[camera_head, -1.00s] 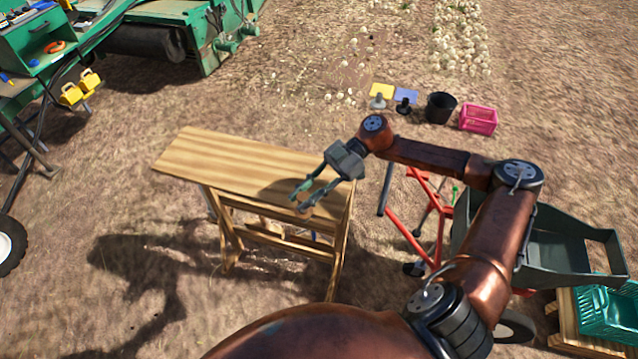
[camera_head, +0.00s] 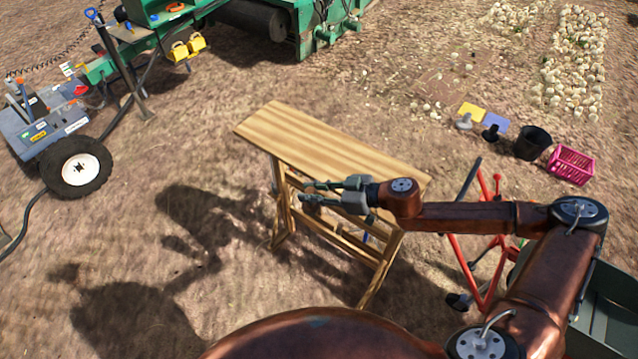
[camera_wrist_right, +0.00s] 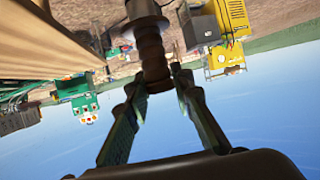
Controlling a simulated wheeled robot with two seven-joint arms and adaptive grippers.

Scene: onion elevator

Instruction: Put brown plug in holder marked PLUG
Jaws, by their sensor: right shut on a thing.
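My right gripper (camera_head: 308,190) is in front of the bench's near side in the head view, its fingers pointing left. In the right wrist view (camera_wrist_right: 155,85) its fingers are closed around a brown, ridged plug (camera_wrist_right: 153,58). The plug's far end runs into a darker, wider part at the top of that view. I cannot read a holder marked PLUG in any view. My left gripper is not in view.
A wooden bench (camera_head: 310,138) stands close by the right arm. A grey wheeled unit (camera_head: 48,128) with small coloured labels and a cable is at the left. Yellow boxes (camera_head: 187,47) hang on the green machine (camera_head: 312,35). A black bucket (camera_head: 532,143) and pink crate (camera_head: 571,164) stand right. Open soil lies between the bench and wheeled unit.

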